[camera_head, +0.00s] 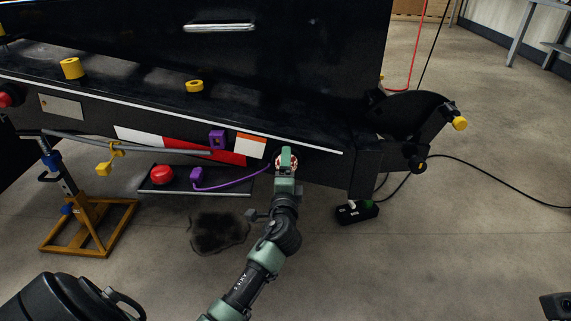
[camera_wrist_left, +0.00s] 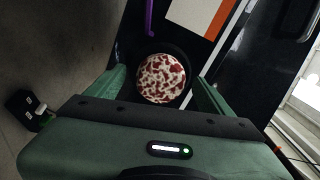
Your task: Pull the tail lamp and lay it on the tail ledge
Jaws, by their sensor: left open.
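The tail lamp (camera_wrist_left: 161,78) is a round lens mottled red and white, seated in a dark round recess on the trailer's rear. Only a little of it shows in the head view, behind my left gripper (camera_head: 287,160). My left gripper is open, with its green fingers (camera_wrist_left: 160,92) on either side of the lamp; I cannot tell if they touch it. A black ledge (camera_head: 130,92) with a pale front edge runs along the trailer above the lamp. Two yellow ring-shaped pieces (camera_head: 71,68) (camera_head: 195,86) stand on it.
Left of the lamp are a purple cable (camera_head: 235,183), a red-and-white strip (camera_head: 180,148) and a low black shelf (camera_head: 210,186) bearing a red dome (camera_head: 162,175). An orange-framed stand (camera_head: 88,225) is at left. A black box (camera_head: 357,212) lies on the floor.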

